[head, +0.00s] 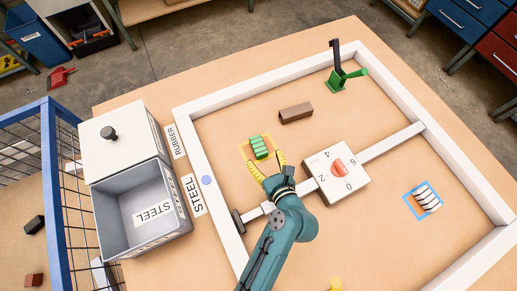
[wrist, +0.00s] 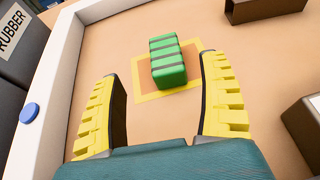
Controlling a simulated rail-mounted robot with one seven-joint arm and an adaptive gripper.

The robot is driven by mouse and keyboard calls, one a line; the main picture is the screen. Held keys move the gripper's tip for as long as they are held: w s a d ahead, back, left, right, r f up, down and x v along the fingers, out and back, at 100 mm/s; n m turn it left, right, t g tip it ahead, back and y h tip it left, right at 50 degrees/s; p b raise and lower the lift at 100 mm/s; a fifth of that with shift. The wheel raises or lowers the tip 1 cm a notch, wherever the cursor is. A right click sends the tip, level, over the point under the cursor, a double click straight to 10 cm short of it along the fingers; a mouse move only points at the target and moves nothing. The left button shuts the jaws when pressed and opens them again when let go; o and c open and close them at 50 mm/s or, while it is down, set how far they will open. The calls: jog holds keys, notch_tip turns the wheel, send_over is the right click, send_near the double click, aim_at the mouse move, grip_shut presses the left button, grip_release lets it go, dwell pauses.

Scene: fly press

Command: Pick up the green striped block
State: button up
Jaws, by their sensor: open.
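The green striped block (head: 259,147) stands inside a yellow square outline on the table, in the upper left of the white frame. In the wrist view the block (wrist: 167,60) is green with dark stripes, ahead of my gripper and between the lines of its two fingers. My gripper (head: 266,167) has yellow ribbed fingers, and in the wrist view the gripper (wrist: 165,95) is open and empty. The fingertips are close to the near side of the block. I cannot tell whether they touch anything.
A brown block (head: 296,113) lies behind and right of the green one. A white dial box (head: 337,171) stands right of my arm. A green lever device (head: 345,78) is at the back. Grey bins (head: 117,215) stand left.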

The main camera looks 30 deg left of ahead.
aim_at(260, 148)
jog(key=shift+b+x, duration=0.3)
jog(key=shift+x, duration=0.95)
jog(key=b+x, duration=0.2)
jog(key=x, duration=0.1)
jog(key=b+x, duration=0.1)
jog(key=x, duration=0.1)
jog(key=shift+w+d+f, duration=0.2)
jog(key=shift+d+f, duration=0.05)
jog(key=shift+f, duration=0.2)
jog(key=shift+s, duration=0.1)
jog(key=c, duration=1.3)
